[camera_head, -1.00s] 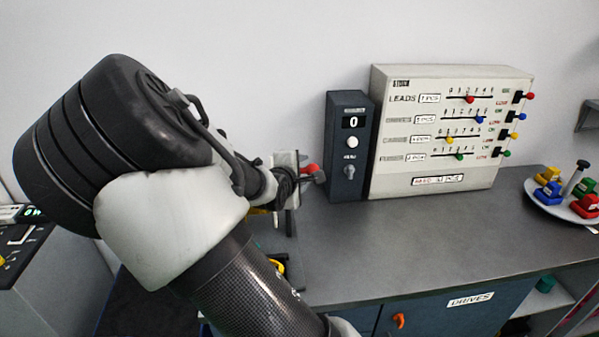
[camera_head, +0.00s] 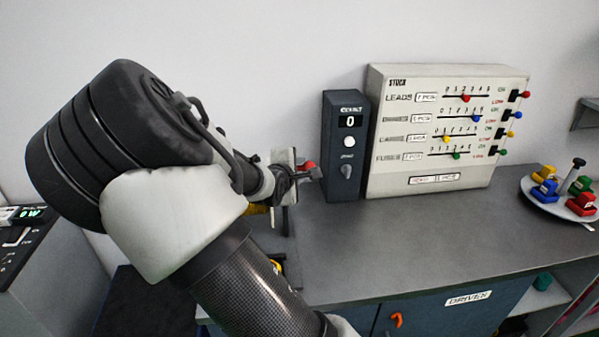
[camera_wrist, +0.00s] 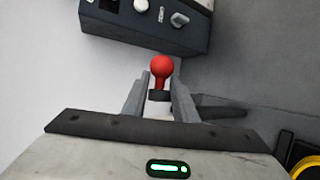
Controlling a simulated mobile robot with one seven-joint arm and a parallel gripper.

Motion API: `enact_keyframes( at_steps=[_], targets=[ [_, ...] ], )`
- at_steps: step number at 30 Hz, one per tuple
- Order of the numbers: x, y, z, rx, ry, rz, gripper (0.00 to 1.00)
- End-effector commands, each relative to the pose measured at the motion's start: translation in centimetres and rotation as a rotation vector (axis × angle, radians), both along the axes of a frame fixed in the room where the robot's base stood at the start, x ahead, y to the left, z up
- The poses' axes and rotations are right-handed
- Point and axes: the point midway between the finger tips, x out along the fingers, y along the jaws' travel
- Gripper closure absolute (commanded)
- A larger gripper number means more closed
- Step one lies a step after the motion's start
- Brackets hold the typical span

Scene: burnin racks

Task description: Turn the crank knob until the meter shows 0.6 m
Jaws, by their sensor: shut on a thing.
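The red crank knob (camera_wrist: 161,68) is a ball that stands between my gripper's fingertips in the wrist view. It also shows as a small red spot (camera_head: 308,166) in the head view, just left of the dark control box. My gripper (camera_wrist: 159,92) is shut on the knob's lower part. In the head view my arm and gripper (camera_head: 300,172) cover most of the crank and whatever it is mounted on. I cannot make out a meter reading in metres in either view.
A dark box (camera_head: 347,105) with a display reading 0, a white button and a switch stands right of the knob. Beside it is a pale STOCK panel (camera_head: 440,165) with coloured sliders. A round tray (camera_head: 538,199) holds coloured pieces. The bench (camera_head: 400,235) between is clear.

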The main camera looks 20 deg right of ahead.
Motion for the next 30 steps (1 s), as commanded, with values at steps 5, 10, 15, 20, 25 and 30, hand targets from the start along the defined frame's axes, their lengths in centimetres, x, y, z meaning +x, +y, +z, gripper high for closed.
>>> enact_keyframes(
  at_steps=[5,10,15,20,25,30],
  targets=[
    [1.1,-0.3,-0.5,0.000,0.003,-0.001,0.96],
    [1.5,-0.4,-0.5,0.001,0.003,-0.001,0.95],
    [1.5,-0.3,-0.5,0.001,0.002,0.000,0.95],
    [1.8,-0.4,-0.8,0.001,0.001,-0.002,0.95],
    [2.7,-0.6,-1.5,0.001,0.000,-0.001,0.95],
    [3.6,-0.7,-2.1,0.001,0.002,0.001,0.95]
  ],
)
